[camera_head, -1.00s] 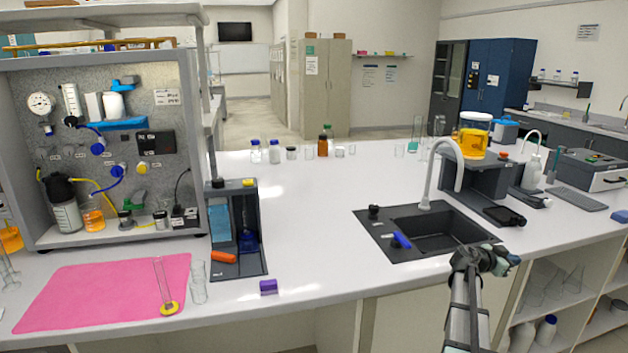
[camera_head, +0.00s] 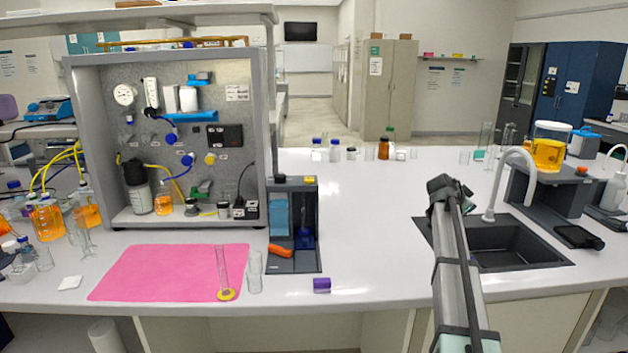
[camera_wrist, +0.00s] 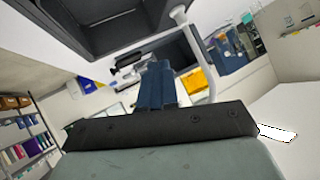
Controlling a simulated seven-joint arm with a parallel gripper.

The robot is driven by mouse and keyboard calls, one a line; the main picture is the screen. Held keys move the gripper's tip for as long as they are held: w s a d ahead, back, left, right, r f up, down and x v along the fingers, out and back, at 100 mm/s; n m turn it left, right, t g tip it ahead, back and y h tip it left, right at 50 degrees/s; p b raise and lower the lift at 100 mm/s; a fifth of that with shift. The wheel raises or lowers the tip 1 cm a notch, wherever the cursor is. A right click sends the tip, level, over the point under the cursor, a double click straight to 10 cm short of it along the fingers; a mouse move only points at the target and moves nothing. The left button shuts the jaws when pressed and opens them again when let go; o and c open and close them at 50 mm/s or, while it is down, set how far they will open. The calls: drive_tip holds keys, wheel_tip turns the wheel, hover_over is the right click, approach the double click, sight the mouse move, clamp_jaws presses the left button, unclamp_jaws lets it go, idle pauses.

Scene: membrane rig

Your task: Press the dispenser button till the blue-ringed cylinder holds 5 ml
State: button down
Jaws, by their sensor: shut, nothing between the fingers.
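A dark dispenser unit (camera_head: 318,255) stands right of the grey panel rig in the head view. It has a light-blue reservoir (camera_head: 279,214) and a yellow button (camera_head: 308,180) on top. A cylinder with a blue base (camera_head: 304,240) appears to stand in its right bay; its level is too small to read. Another clear cylinder with a yellow base (camera_head: 227,294) stands on the pink mat. My gripper (camera_wrist: 157,68) is shut and empty in the wrist view. In the head view my arm end is near the sink's left side, well right of the dispenser and apart from it.
An orange object (camera_head: 280,250) lies at the unit's front. A purple block (camera_head: 321,285) lies near the bench edge. A glass (camera_head: 255,272) stands beside the mat. The sink (camera_head: 507,247) and tap (camera_head: 529,160) are on the right. The bench between unit and sink is clear.

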drive_tip(key=w+a+r+n+t+y, duration=0.1)
drive_tip(key=w+a+r, duration=0.15)
drive_tip(key=a, duration=0.35)
drive_tip(key=w+a+r+n+y, duration=0.1)
drive_tip(key=w+a+r+y, duration=0.1)
drive_tip(key=w+a, duration=0.3)
wheel_tip(320, 180, up, 14)
drive_tip(key=r+n+t+y, duration=0.1)
drive_tip(key=n+t+y, duration=0.1)
drive_tip(key=n+y, duration=0.5)
hover_over(310, 180)
drive_tip(key=shift+w+f+m+y, duration=0.15)
drive_tip(key=shift+f+m+y, duration=0.15)
drive_tip(key=shift+y, duration=0.2)
drive_tip(key=shift+f, duration=0.15)
drive_tip(key=shift+f, duration=4.2)
drive_tip(key=shift+f, duration=0.2)
drive_tip(key=shift+f, duration=0.25)
